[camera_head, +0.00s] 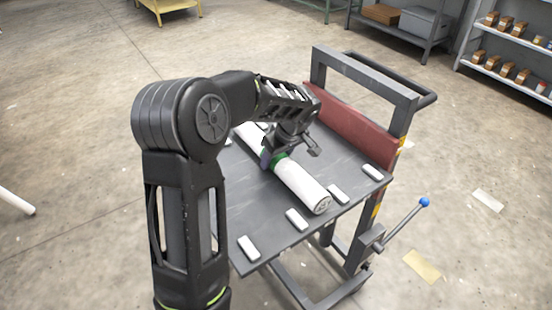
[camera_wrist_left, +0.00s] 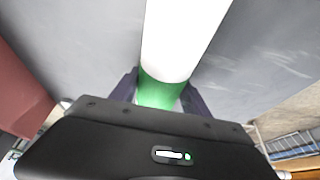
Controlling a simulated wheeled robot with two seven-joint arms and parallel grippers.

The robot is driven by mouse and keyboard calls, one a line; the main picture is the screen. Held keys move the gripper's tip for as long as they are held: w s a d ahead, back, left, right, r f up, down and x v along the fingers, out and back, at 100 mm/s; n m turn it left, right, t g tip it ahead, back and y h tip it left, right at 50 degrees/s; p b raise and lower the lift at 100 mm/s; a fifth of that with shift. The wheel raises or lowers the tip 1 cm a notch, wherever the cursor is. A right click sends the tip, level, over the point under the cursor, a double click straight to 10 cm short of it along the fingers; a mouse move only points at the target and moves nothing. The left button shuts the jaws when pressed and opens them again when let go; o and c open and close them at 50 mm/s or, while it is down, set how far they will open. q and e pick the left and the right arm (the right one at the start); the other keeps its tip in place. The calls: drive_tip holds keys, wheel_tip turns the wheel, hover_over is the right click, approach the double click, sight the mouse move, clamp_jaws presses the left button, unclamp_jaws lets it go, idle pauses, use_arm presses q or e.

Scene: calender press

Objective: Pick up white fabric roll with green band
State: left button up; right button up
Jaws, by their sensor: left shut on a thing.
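The white fabric roll (camera_head: 302,186) with a green band lies along the dark table top (camera_head: 255,238) of a cart. My left gripper (camera_head: 279,160) is above the roll, its fingers shut around it at the green band. In the left wrist view the green band (camera_wrist_left: 160,92) sits between the two fingers (camera_wrist_left: 158,95), and the white roll (camera_wrist_left: 183,38) runs away upward. My left arm hides part of the roll's far end. Whether the roll is clear of the table cannot be told. My right gripper is not in view.
Several small white blocks (camera_head: 297,219) lie along the table edges. A red panel (camera_head: 350,125) and grey frame stand at the table's back right. A lever with a blue knob (camera_head: 424,202) sticks out at the right. Shelves (camera_head: 510,65) stand behind; the floor at left is mostly open.

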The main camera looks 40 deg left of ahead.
use_arm(q)
clamp_jaws()
drive_tip(key=shift+r, duration=0.15)
wheel_tip(320, 180, up, 10)
drive_tip(key=shift+f+b, duration=0.1)
drive_tip(key=shift+b, duration=0.35)
idle(0.5)
